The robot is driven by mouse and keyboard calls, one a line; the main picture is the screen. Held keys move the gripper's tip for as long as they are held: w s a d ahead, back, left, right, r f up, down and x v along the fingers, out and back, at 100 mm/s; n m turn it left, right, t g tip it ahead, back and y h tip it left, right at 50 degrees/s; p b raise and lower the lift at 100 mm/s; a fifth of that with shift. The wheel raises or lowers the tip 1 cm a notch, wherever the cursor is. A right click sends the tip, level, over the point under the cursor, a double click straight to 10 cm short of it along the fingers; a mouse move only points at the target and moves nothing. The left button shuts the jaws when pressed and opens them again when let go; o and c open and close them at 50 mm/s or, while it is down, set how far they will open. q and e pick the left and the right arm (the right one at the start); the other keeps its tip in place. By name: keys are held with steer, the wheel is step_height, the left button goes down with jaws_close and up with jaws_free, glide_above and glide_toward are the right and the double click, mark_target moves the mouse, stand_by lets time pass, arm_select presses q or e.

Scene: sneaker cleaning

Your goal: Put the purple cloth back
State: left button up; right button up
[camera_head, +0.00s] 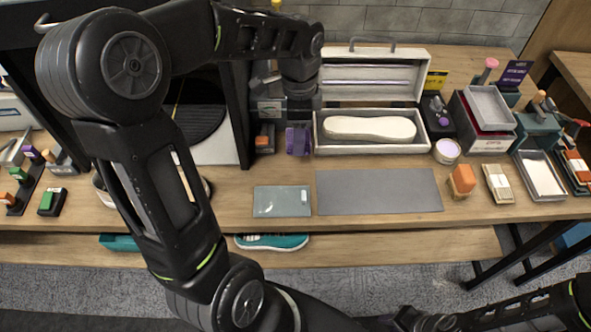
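A purple cloth (298,141) shows as a small folded bundle on the wooden table, just left of the open white box. My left gripper (299,116) points down directly above and behind it. Its fingers are dark and partly merge with the things behind. I cannot tell whether they touch the cloth or are open or shut. My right arm lies low at the bottom right. Its end is dark and partly cut off, and its gripper cannot be made out clearly.
The open white box (318,134) holds a pale insole (369,128). A grey mat (380,191) and a glassy grey plate (282,201) lie in front. A small orange-topped block (264,140) stands left of the cloth. A teal sneaker (270,241) sits on the lower shelf.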

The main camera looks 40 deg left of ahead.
arm_select(q)
steer(key=shift+f+p, duration=0.35)
steer(key=shift+f, duration=2.75)
steer(key=shift+f, duration=1.85)
steer(key=shift+f, duration=0.15)
steer(key=o, duration=1.2)
step_height(320, 180, up, 12)
steer(key=shift+r, duration=0.2)
